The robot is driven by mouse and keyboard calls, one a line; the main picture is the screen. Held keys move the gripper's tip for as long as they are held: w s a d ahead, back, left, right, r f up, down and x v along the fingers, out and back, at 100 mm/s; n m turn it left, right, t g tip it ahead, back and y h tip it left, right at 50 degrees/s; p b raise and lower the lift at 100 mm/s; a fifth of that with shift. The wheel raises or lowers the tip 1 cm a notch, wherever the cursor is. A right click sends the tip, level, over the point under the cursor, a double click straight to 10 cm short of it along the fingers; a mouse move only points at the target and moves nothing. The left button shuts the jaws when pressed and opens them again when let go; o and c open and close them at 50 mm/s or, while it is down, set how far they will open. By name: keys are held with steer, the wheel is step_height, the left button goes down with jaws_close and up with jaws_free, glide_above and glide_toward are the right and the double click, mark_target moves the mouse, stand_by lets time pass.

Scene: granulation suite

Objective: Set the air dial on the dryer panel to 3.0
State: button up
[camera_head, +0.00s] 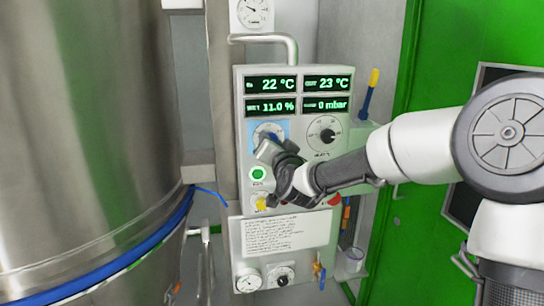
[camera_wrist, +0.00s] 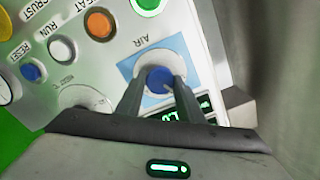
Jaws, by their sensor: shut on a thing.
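The dryer panel (camera_head: 284,222) is a pale upright box with green-lit readouts at its top. The air dial (camera_head: 264,130) is a pale disc on a light blue square at the panel's left, partly covered by my gripper (camera_head: 270,146). In the wrist view the dial (camera_wrist: 146,66) has a blue knob (camera_wrist: 160,78) and the label AIR. My gripper (camera_wrist: 160,84) is shut on this knob, one finger on each side. The dial's pointer and scale cannot be read. A small green readout (camera_wrist: 172,116) shows between the fingers, partly hidden.
A second dial with a black knob (camera_head: 323,132) sits right of the air dial. A green button (camera_head: 258,173), a yellow knob (camera_head: 262,203) and a red button (camera_head: 335,199) are close below. A steel vessel (camera_head: 90,120) stands left; a green door (camera_head: 440,60) is right.

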steer(key=m+b, duration=1.7)
steer(key=b, duration=0.2)
steer(key=shift+f+m, duration=0.1)
steer(key=shift+m, duration=0.3)
steer(key=o, duration=1.1)
steer(key=shift+c, duration=0.2)
